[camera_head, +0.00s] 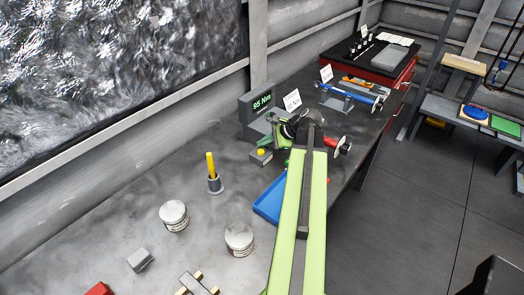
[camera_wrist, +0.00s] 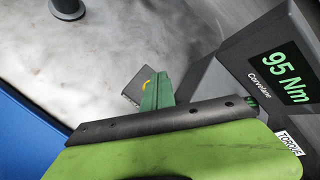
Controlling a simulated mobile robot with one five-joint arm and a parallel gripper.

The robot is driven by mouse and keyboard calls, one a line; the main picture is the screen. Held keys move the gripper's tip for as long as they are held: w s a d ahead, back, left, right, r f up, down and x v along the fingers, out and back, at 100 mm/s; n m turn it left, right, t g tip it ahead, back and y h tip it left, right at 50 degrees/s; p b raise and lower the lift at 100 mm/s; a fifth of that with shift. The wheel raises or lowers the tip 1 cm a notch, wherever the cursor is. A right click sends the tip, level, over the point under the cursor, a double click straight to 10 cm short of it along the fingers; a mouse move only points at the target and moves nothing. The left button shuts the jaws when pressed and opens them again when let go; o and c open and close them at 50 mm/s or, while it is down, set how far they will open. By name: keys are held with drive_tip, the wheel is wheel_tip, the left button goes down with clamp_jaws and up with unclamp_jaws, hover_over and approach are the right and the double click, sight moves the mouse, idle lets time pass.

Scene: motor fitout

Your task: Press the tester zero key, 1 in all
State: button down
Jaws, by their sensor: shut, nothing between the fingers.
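The torque tester (camera_head: 256,103) stands on the bench against the wall, and its display reads 95 Nm in green. The display also shows large at the right of the wrist view (camera_wrist: 283,77). A small grey box with a yellow round key (camera_head: 261,152) sits on the bench in front of the tester. In the wrist view the yellow key (camera_wrist: 147,84) shows only as a sliver, mostly hidden behind the green fingers. My gripper (camera_head: 266,142) is shut and empty, its tips just above or at the key; I cannot tell whether they touch.
A blue tray (camera_head: 268,204) lies beside my arm. A yellow-handled tool in a holder (camera_head: 214,178) and two white tins, one at left (camera_head: 174,216) and one nearer (camera_head: 239,240), stand on the bench. Blue-handled tools on a stand (camera_head: 350,97) are farther back.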

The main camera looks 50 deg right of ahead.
sight(263, 151)
drive_tip(key=shift+f+b, duration=0.35)
drive_tip(key=shift+f, duration=0.1)
drive_tip(key=shift+f+b, duration=0.5)
idle(0.5)
drive_tip(key=shift+r, duration=0.15)
drive_tip(key=shift+r+p, duration=0.85)
drive_tip(key=shift+p, duration=0.15)
wheel_tip(263, 151, up, 5)
drive_tip(key=p, duration=0.5)
drive_tip(key=shift+f, duration=0.1)
idle(0.4)
